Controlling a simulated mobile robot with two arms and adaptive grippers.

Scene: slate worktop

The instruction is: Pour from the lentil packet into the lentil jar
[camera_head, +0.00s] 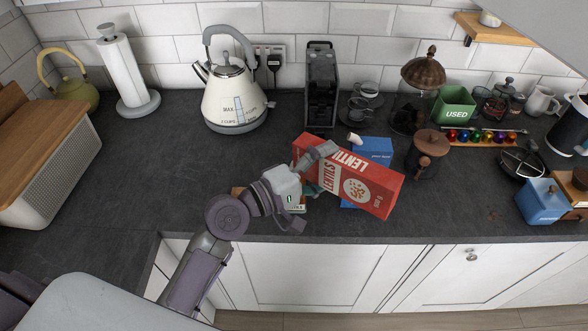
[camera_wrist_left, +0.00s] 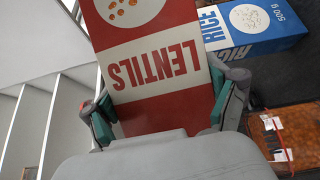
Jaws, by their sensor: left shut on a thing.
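My left gripper (camera_head: 308,176) is shut on the red lentil packet (camera_head: 365,188), a tall box with a white LENTILS band. The packet is tilted well over, its far end pointing to the lower right in the head view. In the left wrist view the lentil packet (camera_wrist_left: 150,75) sits between the two teal-padded fingers. No jar labelled for lentils can be made out; a dark brown jar-like thing with a wooden lid (camera_head: 430,142) stands right of the packet, and I cannot tell if it is the lentil jar. My right gripper is not in view.
A blue rice packet (camera_head: 374,150) is close behind the lentil packet; it also shows in the wrist view (camera_wrist_left: 255,25). A kettle (camera_head: 234,95) and a black coffee machine (camera_head: 321,85) stand at the back. A blue grinder (camera_head: 540,202) is right.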

